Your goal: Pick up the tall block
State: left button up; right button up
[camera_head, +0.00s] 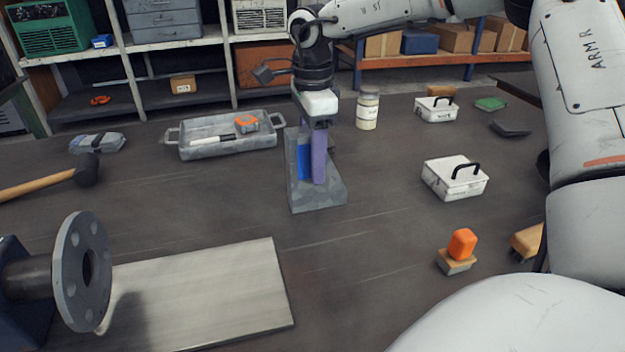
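A tall purple block (319,158) stands upright at a grey angle-shaped fixture (318,198) in the middle of the table. A blue block or panel (304,158) is just left of it, against the fixture. My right gripper (319,124) points down from above, with its dark fingertips at the top of the purple block. The fingers overlap the block's top, so I cannot tell whether they are shut on it or only around it. My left gripper is not in view.
A grey tray (222,149) with a tape measure stands left of the fixture, and a jar (367,108) stands behind it to the right. White boxes (455,181) are at the right. A flanged pipe (80,270) and metal plate (200,295) are front left.

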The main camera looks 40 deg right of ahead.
grip_shut()
jog(key=shift+w+r, duration=0.1)
jog(key=shift+r, duration=0.05)
